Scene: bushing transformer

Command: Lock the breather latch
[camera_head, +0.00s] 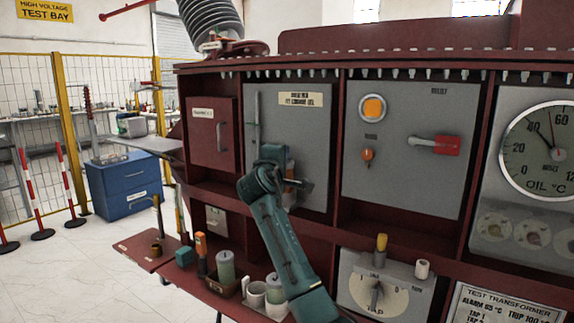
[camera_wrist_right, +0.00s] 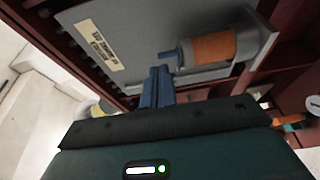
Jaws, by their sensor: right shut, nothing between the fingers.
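The breather is an orange cylinder (camera_wrist_right: 213,47) in a grey holder on the grey panel (camera_wrist_right: 110,25). A small blue pin or lever (camera_wrist_right: 171,55) sticks out from its left end in the right wrist view; I cannot tell for certain that this is the latch. My right gripper (camera_wrist_right: 160,73) is shut and empty, its blue fingertips just below and left of this lever; I cannot tell if they touch. My left gripper is not in view.
A red panel (camera_head: 211,133) with a handle is to the left. A lower shelf holds a green jar (camera_head: 225,266), cups and tools. The dial box (camera_head: 375,290) stands right of my arm.

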